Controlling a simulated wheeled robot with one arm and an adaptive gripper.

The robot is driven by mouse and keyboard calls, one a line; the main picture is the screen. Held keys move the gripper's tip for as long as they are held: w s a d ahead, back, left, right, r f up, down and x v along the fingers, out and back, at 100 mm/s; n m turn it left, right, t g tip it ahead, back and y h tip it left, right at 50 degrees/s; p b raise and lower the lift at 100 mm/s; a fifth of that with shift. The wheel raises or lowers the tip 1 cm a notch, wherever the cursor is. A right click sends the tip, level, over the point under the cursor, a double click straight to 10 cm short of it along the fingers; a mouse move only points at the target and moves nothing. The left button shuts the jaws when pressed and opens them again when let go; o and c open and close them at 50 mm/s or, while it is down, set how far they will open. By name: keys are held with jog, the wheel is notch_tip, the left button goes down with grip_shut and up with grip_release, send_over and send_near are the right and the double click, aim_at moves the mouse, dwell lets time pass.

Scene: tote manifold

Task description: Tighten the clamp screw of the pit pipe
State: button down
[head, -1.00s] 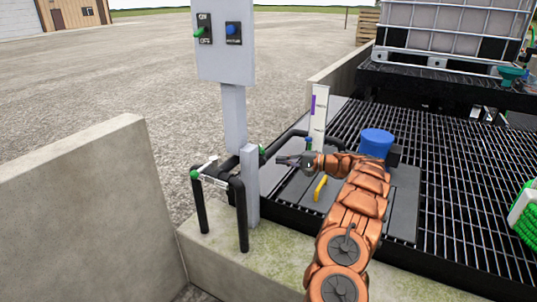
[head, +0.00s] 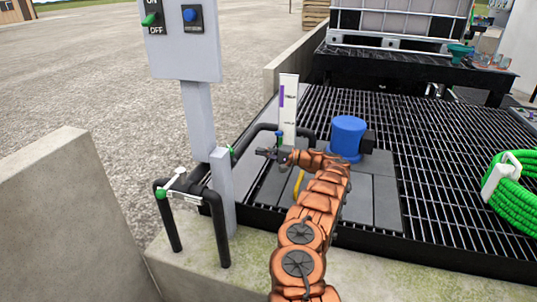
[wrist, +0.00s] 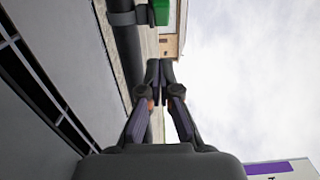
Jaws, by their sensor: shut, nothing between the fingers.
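A black pipe (head: 249,135) bends out of the pit behind the grey post. In the wrist view a dark pipe (wrist: 127,62) runs along the left, with a dark collar (wrist: 126,18) around it and a green piece (wrist: 162,12) beside the collar at the top edge. A small green part (head: 231,151) also shows by the post in the head view. I cannot tell which part is the clamp screw. My gripper (head: 259,152) is shut and empty, just right of that green part and apart from it. In the wrist view its fingertips (wrist: 160,70) meet below the green piece.
The grey post carries a switch box (head: 185,40). A white board (head: 288,105) with a purple mark and a blue motor-like unit (head: 348,138) stand beside my arm. A yellow handle (head: 299,183) is partly behind my arm. A black pipe stand (head: 218,235) with a green knob (head: 160,192) is left.

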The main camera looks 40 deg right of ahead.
jog(key=w+a, duration=0.5)
jog(key=a, duration=0.1)
jog(key=shift+a+b, duration=0.2)
jog(key=shift+b, duration=0.2)
dwell(0.4)
jog(key=shift+a+f+m+t+h+b, duration=0.15)
jog(key=shift+m+t+h+b, duration=0.2)
jog(key=shift+b, duration=0.3)
